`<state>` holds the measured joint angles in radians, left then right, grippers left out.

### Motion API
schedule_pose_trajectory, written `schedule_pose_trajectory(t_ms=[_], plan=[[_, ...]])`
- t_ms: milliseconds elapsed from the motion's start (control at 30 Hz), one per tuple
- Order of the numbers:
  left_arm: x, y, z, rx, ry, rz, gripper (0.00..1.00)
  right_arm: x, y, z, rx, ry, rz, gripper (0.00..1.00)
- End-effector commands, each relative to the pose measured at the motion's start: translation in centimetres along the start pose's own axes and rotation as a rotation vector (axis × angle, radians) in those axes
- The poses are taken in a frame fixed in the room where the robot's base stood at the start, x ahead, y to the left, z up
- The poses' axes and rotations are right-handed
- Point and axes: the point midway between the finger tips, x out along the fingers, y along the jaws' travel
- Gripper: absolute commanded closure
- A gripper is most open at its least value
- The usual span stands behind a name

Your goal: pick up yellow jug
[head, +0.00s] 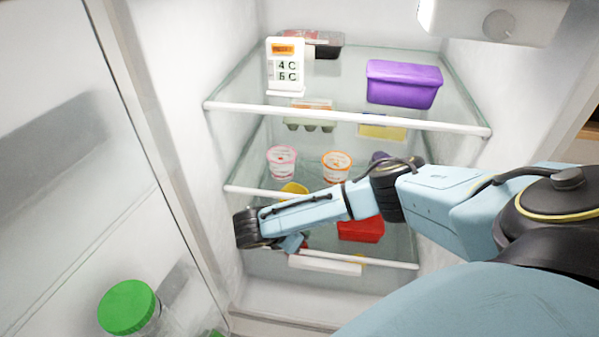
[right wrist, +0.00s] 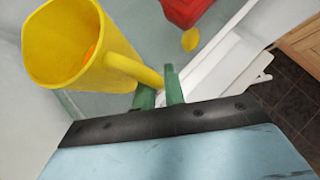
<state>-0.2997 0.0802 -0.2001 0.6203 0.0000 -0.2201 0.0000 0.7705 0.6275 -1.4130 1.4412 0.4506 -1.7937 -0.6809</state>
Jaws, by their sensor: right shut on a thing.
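The yellow jug (right wrist: 78,45) fills the upper left of the right wrist view, with its mouth facing the camera and something orange inside. Its handle reaches down to the green fingers of my right gripper (right wrist: 160,84), which are shut on it. In the head view only a small yellow part of the jug (head: 294,188) shows above my right forearm; the arm hides the rest. My right gripper is mostly hidden there beside the dark wrist, low in the fridge. My left gripper is in neither view.
A red box (head: 360,230) sits to the right of the jug, with a small yellow item (right wrist: 190,40) near it. Two cups (head: 282,162) stand behind. A glass shelf edge (head: 350,118) runs above. A green-lidded jar (head: 128,307) is in the door at left.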

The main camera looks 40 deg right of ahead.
Motion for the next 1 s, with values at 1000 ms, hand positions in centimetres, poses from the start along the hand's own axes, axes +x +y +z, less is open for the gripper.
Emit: schedule_pose_trajectory(t_ms=[1000], plan=[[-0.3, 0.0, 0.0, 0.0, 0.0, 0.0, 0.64, -5.1, -10.6, -4.4, -0.001, 0.001, 0.006, 1.0]])
